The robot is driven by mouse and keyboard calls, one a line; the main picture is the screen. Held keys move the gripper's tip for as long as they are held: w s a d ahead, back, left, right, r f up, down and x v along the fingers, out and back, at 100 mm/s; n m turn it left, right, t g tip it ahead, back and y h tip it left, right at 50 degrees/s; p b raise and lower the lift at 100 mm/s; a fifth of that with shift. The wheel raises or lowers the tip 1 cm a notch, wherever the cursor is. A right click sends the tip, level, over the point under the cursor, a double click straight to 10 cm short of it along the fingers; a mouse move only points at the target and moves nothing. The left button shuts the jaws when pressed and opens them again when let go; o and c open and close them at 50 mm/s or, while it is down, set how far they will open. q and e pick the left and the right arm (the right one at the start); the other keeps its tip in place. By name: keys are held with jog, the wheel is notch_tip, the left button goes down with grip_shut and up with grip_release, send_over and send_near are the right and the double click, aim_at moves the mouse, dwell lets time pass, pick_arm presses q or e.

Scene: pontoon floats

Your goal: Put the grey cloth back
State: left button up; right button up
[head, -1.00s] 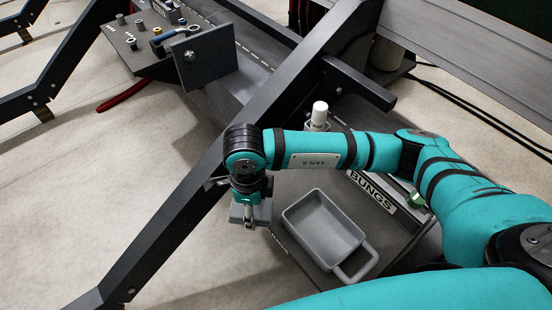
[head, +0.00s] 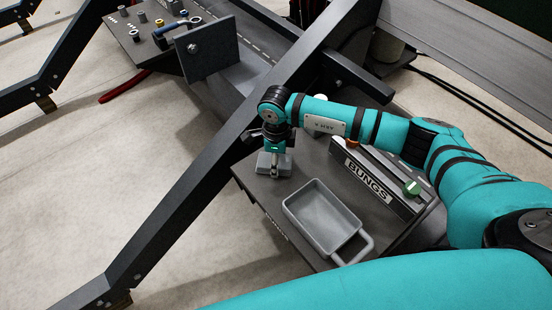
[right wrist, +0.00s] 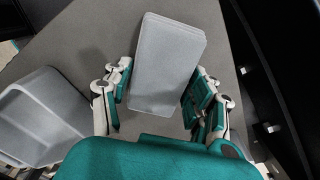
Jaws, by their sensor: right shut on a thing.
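The grey cloth (head: 286,164) is a small, flat, folded rectangle. My right gripper (head: 274,172) points down and is shut on it, over the far left part of the dark board with the BUNGS holder. In the right wrist view the cloth (right wrist: 168,62) sits between the two fingers of the right gripper (right wrist: 152,104), over the dark grey surface. I cannot tell whether its underside touches that surface. My left gripper is not in view.
A grey tray with a handle (head: 310,232) stands on the board (head: 258,192) close to the cloth. The BUNGS holder (head: 372,182) with a green-topped piece (head: 412,188) is to the right. A dark diagonal beam (head: 190,205) runs along the left. A white-capped bottle is partly hidden behind my arm.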

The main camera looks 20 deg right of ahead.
jog(key=shift+f, duration=0.25)
jog(key=o, duration=1)
notch_tip(320, 180, up, 12)
jog(key=shift+r+b, duration=0.15)
jog(key=shift+b, duration=0.45)
